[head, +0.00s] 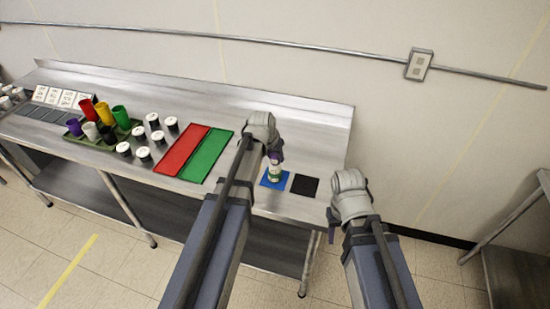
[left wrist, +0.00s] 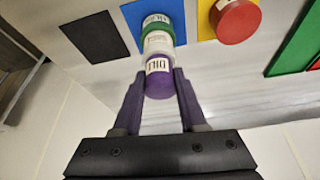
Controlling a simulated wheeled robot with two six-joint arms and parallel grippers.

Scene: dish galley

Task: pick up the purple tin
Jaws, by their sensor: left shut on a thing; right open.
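The purple tin (left wrist: 159,82) is the top of a short stack; its pale label faces up in the left wrist view. Below it are a white tin (left wrist: 158,43) and a green one (left wrist: 157,28). The stack stands on a blue mat (head: 267,182) near the counter's right end. My left gripper (left wrist: 160,75) is shut on the purple tin, one finger on each side. In the head view the purple tin (head: 275,156) shows just under this gripper. My right gripper (head: 334,220) is open and empty, off the counter's right end.
A black mat (head: 304,185) lies right of the blue one. A red tin (left wrist: 237,20) sits on a yellow mat (left wrist: 206,28), hidden by my arm in the head view. Red (head: 182,150) and green (head: 206,157) mats, several white-topped tins and a cup tray (head: 75,138) lie left.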

